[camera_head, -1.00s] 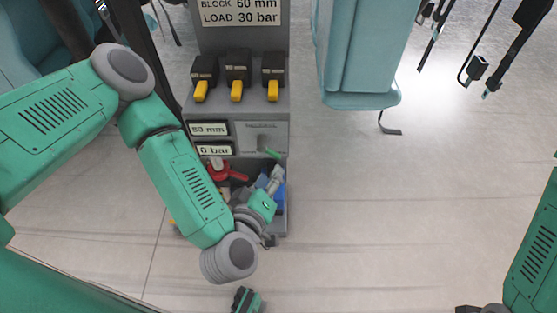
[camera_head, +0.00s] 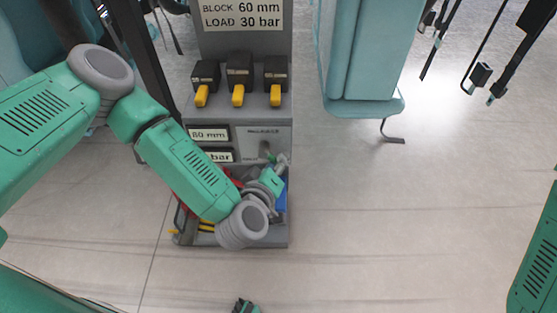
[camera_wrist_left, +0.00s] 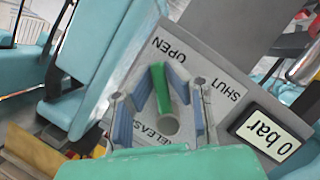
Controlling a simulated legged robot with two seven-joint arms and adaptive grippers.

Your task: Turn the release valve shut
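The release valve has a green lever (camera_wrist_left: 160,88) on a grey panel (camera_wrist_left: 205,58) in the left wrist view. The lever points from its round pivot toward the OPEN label; the SHUT label is to its right. My left gripper (camera_wrist_left: 158,90) is open, one finger on each side of the lever, with visible gaps. In the head view my left gripper (camera_head: 275,162) is at the panel on the grey stand (camera_head: 270,108) and partly hides the valve.
Several black blocks with yellow levers (camera_head: 238,95) stand above the panel. A "0 bar" display (camera_wrist_left: 268,132) is beside the valve. A lower tray (camera_head: 278,238) holds red and blue items, partly hidden by my arm.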

